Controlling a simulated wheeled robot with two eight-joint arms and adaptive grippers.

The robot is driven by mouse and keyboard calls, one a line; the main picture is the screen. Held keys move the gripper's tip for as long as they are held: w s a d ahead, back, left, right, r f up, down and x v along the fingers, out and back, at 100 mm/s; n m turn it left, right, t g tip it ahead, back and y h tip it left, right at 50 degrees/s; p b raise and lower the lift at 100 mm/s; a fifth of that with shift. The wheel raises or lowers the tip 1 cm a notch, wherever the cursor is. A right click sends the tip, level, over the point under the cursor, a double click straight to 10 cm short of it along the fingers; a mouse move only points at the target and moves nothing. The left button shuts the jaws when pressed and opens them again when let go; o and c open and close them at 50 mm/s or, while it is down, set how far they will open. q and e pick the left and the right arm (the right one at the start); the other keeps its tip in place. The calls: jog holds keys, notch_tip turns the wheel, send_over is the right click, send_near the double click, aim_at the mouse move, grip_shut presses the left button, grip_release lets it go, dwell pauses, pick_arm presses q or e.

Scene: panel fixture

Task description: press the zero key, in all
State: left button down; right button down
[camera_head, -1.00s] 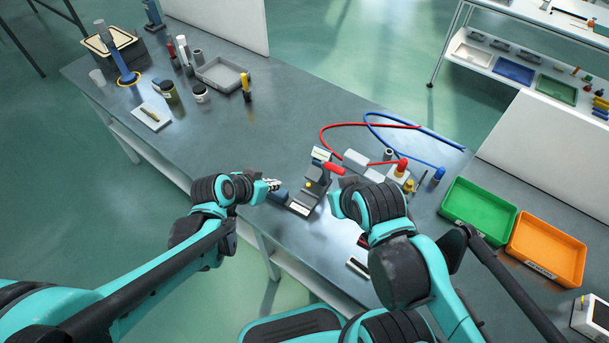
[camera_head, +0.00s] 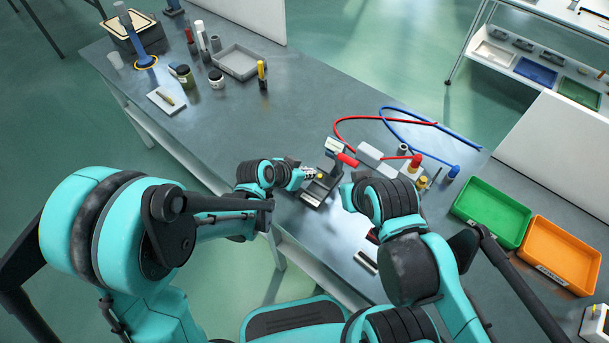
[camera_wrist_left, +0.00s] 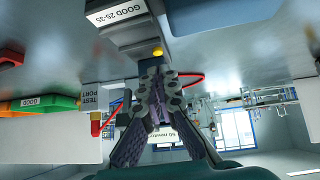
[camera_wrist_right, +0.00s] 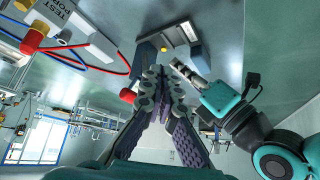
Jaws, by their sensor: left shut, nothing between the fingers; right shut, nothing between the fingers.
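No key lettering is readable. My left gripper (camera_head: 311,172) is shut and empty, its tips close beside the fixture near the button; contact cannot be told. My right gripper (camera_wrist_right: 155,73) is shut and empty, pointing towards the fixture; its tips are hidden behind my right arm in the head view.
Green (camera_head: 492,212) and orange (camera_head: 552,254) trays stand to the right. A grey tray (camera_head: 236,62) and jars stand at the far left. The table's middle is clear.

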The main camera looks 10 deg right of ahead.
aim_at(319, 177)
pick_arm(q)
jog(key=b+x, duration=0.1)
jog(key=x, duration=0.4)
jog(key=shift+s+f+b, duration=0.1)
jog(key=shift+f+b, duration=0.55)
jog(key=shift+b, duration=0.2)
jog(key=shift+s+a+f+b, duration=0.1)
jog(key=shift+s+f+b, duration=0.1)
jog(key=shift+b, duration=0.1)
jog(key=shift+a+r, duration=0.1)
jog(key=shift+s+a+r, duration=0.15)
jog(key=shift+a+r, duration=0.2)
jog(key=shift+r, duration=0.15)
jog(key=shift+v, duration=3.5)
